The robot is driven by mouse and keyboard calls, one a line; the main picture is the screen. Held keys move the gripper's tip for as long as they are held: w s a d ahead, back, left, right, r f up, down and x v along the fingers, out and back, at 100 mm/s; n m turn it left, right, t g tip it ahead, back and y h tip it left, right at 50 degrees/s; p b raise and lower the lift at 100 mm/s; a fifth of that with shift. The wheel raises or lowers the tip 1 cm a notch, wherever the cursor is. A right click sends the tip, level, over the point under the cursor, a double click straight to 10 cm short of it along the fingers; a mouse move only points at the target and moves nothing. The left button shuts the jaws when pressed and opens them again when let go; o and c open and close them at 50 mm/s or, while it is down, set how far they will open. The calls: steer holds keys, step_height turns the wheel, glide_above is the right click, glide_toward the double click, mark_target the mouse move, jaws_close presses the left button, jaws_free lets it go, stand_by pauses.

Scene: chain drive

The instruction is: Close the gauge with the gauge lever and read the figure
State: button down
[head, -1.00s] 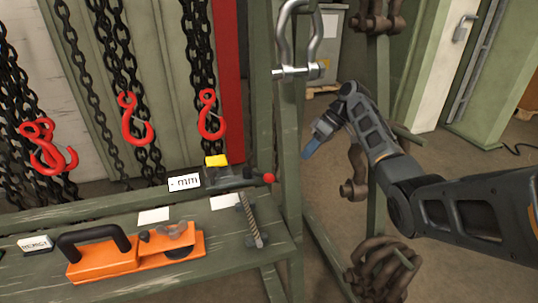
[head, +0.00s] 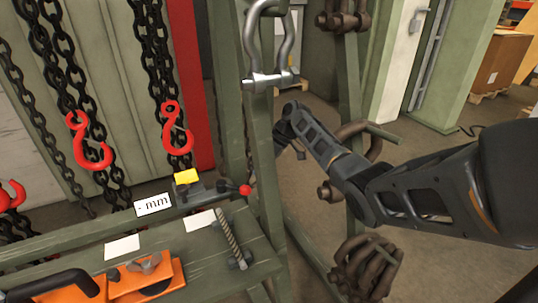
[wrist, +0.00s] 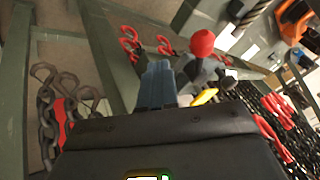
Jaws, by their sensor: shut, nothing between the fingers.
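The gauge (head: 208,192) sits on the green bench, a dark grey body with a yellow block (head: 187,176) on top. Its lever ends in a red ball (head: 246,190) pointing right. The white display (head: 153,204) reads "- mm", with no figure. In the wrist view the red ball (wrist: 202,42) stands up close to my gripper (wrist: 157,82), just right of its blue fingers. The fingers are together and empty; whether they touch the lever I cannot tell. In the head view the gripper's fingers are hidden behind the green post, near the lever's height.
A green upright post (head: 268,150) stands between bench and arm. A steel shackle (head: 270,50) hangs on it. Red hooks (head: 176,128) on black chains hang behind the gauge. A chain or rod piece (head: 232,240), white cards and an orange tool (head: 145,280) lie on the bench.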

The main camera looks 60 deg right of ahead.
steer(key=shift+w+a+f+p, duration=0.15)
steer(key=shift+a+p, duration=0.1)
steer(key=shift+a, duration=0.4)
steer(key=shift+s+a+f+p, duration=0.1)
steer(key=shift+a+f+p, duration=0.15)
steer(key=shift+a, duration=0.45)
steer(key=shift+w+a+f+p, duration=0.1)
steer(key=shift+a+p, duration=0.15)
steer(key=shift+a, duration=0.4)
steer(key=a, duration=0.1)
steer(key=s+a+p, duration=0.1)
steer(key=shift+a, duration=0.3)
steer(key=shift+d+p, duration=0.1)
steer(key=shift+p, duration=0.2)
